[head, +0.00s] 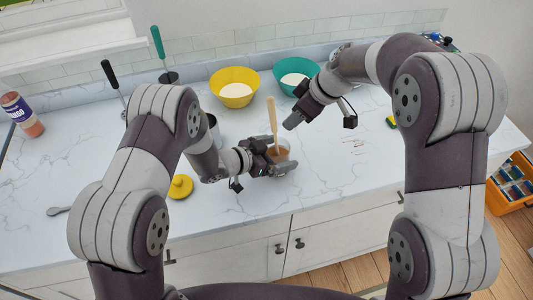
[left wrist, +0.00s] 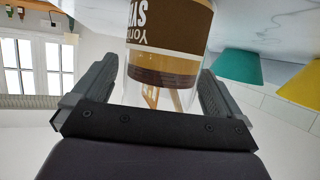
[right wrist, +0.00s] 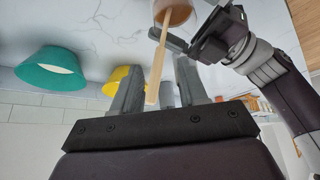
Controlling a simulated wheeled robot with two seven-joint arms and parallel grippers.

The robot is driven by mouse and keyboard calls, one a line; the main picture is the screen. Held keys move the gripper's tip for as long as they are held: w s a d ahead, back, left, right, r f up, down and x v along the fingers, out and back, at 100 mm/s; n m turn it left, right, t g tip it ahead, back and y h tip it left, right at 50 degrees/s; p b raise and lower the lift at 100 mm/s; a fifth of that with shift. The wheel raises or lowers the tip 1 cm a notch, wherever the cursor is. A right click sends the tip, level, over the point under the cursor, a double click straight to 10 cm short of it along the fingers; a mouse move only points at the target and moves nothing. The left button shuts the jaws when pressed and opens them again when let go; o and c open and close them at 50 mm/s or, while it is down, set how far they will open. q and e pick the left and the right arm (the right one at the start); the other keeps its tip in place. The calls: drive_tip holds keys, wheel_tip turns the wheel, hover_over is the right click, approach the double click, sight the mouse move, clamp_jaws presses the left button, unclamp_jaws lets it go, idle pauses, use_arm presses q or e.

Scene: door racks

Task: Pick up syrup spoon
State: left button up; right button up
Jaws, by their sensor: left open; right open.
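The syrup spoon (head: 272,118) is a pale wooden stick standing upright out of a clear jar (head: 281,154) of brown syrup on the counter. My left gripper (head: 274,158) is open, with its fingers on either side of the jar; the left wrist view shows the jar's brown and white label (left wrist: 165,40) between them. My right gripper (head: 297,113) is open beside the spoon's upper part. In the right wrist view the spoon's handle (right wrist: 156,68) reaches between the open fingers, nearer the left one. The spoon's lower end is in the jar.
A yellow bowl (head: 234,87) and a teal bowl (head: 293,78) stand behind. A yellow lid (head: 180,187) and a small metal spoon (head: 58,211) lie at the left front. A labelled bottle (head: 21,114) is far left. The counter right of the jar is mostly clear.

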use_arm(q)
drive_tip(key=c, duration=1.2)
drive_tip(key=shift+o, duration=0.2)
use_arm(e)
drive_tip(key=shift+o, duration=0.5)
use_arm(q)
drive_tip(key=shift+a, duration=0.15)
drive_tip(key=shift+d, duration=0.2)
use_arm(e)
drive_tip(key=m+t+h, duration=0.2)
drive_tip(key=m+h, duration=0.3)
drive_tip(key=m, duration=0.5)
approach(274, 121)
drive_tip(key=x, duration=1.1)
drive_tip(key=shift+f, duration=0.25)
